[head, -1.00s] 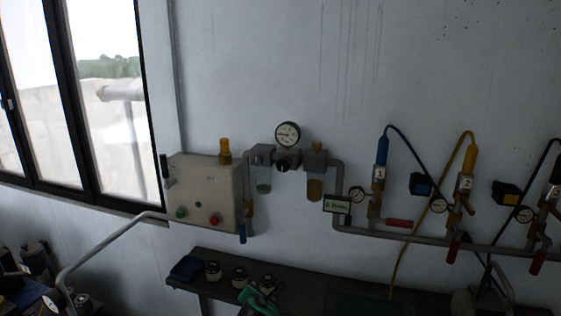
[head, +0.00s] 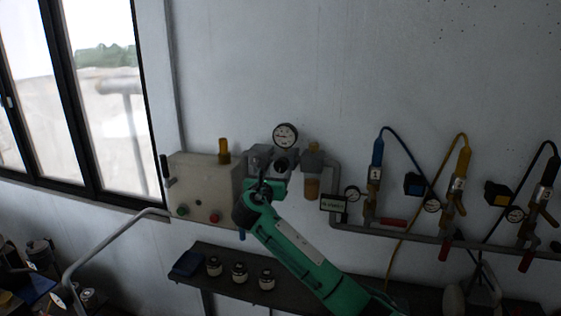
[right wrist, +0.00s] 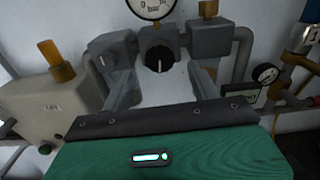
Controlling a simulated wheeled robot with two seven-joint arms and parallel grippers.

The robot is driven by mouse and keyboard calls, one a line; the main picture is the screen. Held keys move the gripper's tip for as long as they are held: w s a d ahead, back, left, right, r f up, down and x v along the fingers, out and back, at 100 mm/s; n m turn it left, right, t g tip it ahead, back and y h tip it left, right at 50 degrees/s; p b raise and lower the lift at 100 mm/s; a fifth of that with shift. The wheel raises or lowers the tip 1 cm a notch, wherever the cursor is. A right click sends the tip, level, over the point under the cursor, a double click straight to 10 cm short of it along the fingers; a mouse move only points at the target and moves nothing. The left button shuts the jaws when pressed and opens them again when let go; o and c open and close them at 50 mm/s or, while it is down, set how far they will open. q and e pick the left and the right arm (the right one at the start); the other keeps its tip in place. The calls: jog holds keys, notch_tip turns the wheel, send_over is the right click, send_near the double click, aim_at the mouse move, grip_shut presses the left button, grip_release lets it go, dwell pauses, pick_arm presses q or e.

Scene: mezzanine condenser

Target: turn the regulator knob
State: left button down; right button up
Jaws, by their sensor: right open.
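The black regulator knob (head: 281,164) sits on the front of the grey regulator body on the wall, below a round white gauge (head: 285,136). In the right wrist view the knob (right wrist: 159,57) has a pale mark on its face. My right gripper (head: 266,183) is in front of and just below the regulator. In the right wrist view its two fingers (right wrist: 163,76) are apart, one to each side of the knob in the picture, with nothing between them. I cannot tell whether they touch the knob. My left gripper is not in view.
A beige control box (head: 198,184) with green and red buttons is left of the regulator. A filter bowl (head: 312,186), a small sign (head: 333,205) and pipes with hoses are to its right. A dark shelf (head: 222,275) with several jars is below.

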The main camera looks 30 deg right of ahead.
aim_at(280, 167)
jog(key=p+x, duration=0.1)
jog(key=x, duration=0.3)
jog(key=shift+w+d+r+p, duration=0.15)
jog(key=shift+w+d+p, duration=0.05)
jog(key=shift+p, duration=0.15)
jog(key=shift+f+x, duration=0.2)
jog(key=shift+x, duration=0.75)
jog(key=c, duration=1)
jog(key=shift+o, duration=0.2)
